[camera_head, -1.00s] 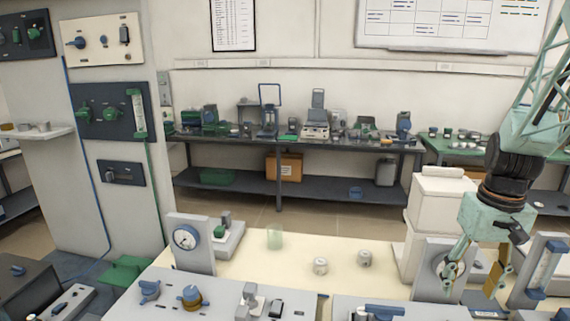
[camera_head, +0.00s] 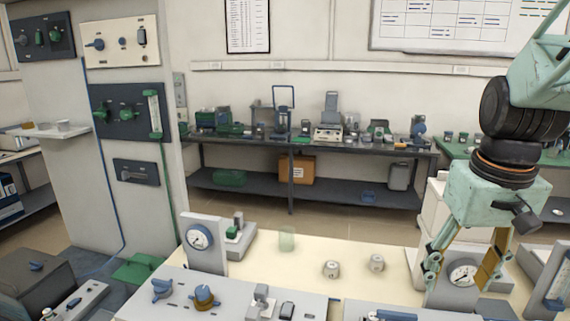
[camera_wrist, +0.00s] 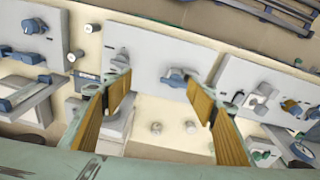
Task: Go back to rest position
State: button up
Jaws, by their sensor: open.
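My gripper (camera_head: 460,268) hangs at the right side of the head view, pointing down in front of a panel with a round dial (camera_head: 463,274). Its two fingers have brown pads and stand apart with nothing between them. In the wrist view my gripper (camera_wrist: 165,95) is also open and empty, above the bench with its grey panels.
Grey panels with blue knobs (camera_head: 162,289) line the front. A back table (camera_head: 300,148) carries instruments.

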jog(key=s+a+r+t, duration=0.1)
jog(key=s+a+r, duration=0.2)
jog(key=s+a, duration=0.4)
jog(key=s+a+r+n+t, duration=0.1)
jog(key=s+a+r, duration=0.3)
jog(key=s+a, duration=0.3)
jog(key=shift+s+r+n+y, duration=0.15)
jog(key=shift+s+n+y, duration=0.15)
jog(key=shift+s, duration=1.25)
jog(key=shift+a, duration=0.2)
